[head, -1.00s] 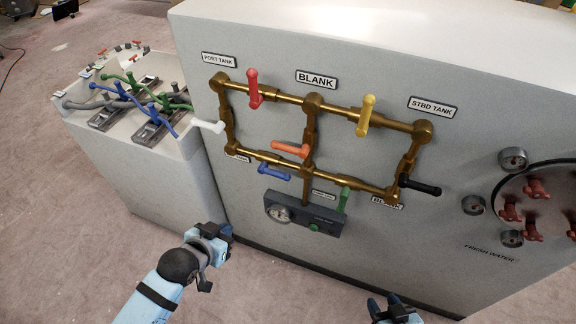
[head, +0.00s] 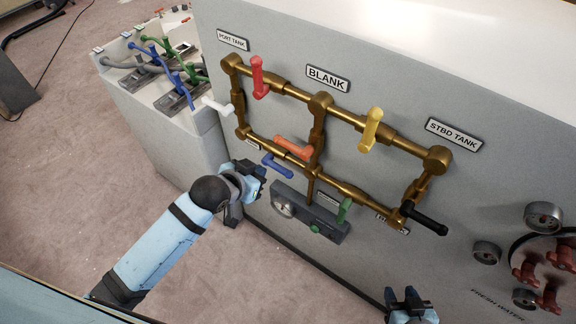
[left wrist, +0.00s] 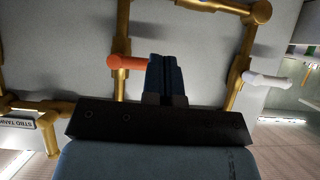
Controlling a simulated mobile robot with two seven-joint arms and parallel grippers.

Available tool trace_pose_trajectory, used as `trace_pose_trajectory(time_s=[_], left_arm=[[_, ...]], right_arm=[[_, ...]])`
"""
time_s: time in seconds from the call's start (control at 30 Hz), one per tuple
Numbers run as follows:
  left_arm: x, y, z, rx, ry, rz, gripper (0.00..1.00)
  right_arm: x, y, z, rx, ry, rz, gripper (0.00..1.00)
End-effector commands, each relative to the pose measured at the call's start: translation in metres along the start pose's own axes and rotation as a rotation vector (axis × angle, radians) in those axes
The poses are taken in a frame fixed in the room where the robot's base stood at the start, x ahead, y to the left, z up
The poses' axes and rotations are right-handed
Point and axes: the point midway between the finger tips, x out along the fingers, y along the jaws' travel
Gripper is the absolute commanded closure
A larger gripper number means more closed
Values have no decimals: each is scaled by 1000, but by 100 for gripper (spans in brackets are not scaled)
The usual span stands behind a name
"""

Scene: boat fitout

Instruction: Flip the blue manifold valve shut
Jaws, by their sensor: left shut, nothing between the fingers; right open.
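The blue valve handle (head: 277,166) sits on the lower brass pipe of the manifold (head: 346,188), below the orange handle. It points to the lower right, roughly along that pipe. My left gripper (head: 257,180) is shut and empty, just left of and below the blue handle; I cannot tell whether they touch. In the left wrist view its closed fingers (left wrist: 167,78) stand in front of the panel beside the orange handle, and the blue handle is not visible there. My right gripper (head: 408,303) is open and empty at the bottom, low in front of the panel.
Close by are the orange handle (head: 294,147), white handle (head: 217,106) and green handle (head: 344,210). A grey gauge box (head: 310,215) sits below. Red (head: 259,77), yellow (head: 370,130) and black (head: 427,221) handles are farther off. A lever console (head: 160,120) stands at left.

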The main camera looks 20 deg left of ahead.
Motion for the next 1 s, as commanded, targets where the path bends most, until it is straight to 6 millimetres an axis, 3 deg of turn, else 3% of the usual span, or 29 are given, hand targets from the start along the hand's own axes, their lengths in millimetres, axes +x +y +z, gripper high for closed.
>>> trace_pose_trajectory(time_s=[0.4,0.57,1.0], left_arm=[[0,0,-1,1,0,0,100],[10,-1,-2,0,0,-1,100],[96,-1,-2,0,-1,-1,100]], right_arm=[[-1,-2,0,4,-1,-2,57],[-1,-2,-1,4,0,-2,57],[-6,1,-8,1,2,5,57]])
